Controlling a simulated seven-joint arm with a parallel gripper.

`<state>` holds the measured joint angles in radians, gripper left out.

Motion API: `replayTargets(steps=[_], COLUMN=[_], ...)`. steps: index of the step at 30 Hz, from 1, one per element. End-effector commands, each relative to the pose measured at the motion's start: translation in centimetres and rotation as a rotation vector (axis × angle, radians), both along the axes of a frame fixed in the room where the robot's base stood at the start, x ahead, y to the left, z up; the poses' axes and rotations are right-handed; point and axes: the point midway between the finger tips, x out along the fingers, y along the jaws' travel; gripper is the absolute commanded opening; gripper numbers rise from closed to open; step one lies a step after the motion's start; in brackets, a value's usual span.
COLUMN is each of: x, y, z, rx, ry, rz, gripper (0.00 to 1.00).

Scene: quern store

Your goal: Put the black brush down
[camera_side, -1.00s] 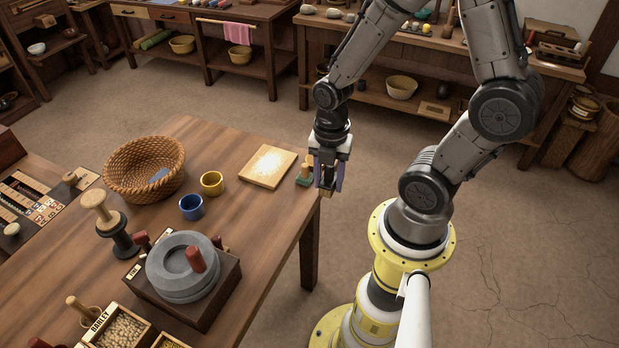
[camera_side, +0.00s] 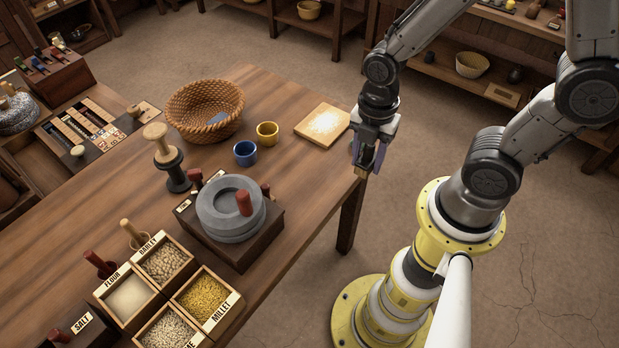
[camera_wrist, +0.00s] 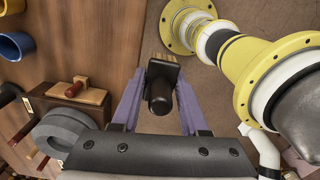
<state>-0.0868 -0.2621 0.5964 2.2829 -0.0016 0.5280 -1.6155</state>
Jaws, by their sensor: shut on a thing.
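The black brush (camera_wrist: 161,84) is between the purple fingers of my gripper (camera_wrist: 158,104) in the wrist view. Its dark handle points toward the camera and its tan bristles (camera_wrist: 160,58) show at the far end. In the side view my gripper (camera_side: 366,158) points down at the right edge of the wooden table (camera_side: 290,90), near its corner. The bristles show there as a small tan patch below the fingers; the handle is mostly hidden.
A flour-dusted board (camera_side: 322,126) lies just left of my gripper. Yellow (camera_side: 267,134) and blue (camera_side: 245,153) cups, a wicker basket (camera_side: 205,108) and a stone quern (camera_side: 228,208) stand farther left. Grain boxes (camera_side: 165,262) are at the front. Bare tabletop lies between board and quern.

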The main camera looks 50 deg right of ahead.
Motion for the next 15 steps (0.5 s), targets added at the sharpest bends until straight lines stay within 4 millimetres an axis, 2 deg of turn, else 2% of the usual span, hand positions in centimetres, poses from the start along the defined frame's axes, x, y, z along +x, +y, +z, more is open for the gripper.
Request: replayTargets(steps=[5, 15], x=[2.6, 9.3], y=[0.4, 0.9], z=[-1.3, -4.7], rx=[-0.001, -0.001], ry=[0.005, 0.005], rz=[0.006, 0.006], gripper=[0.00, 0.00])
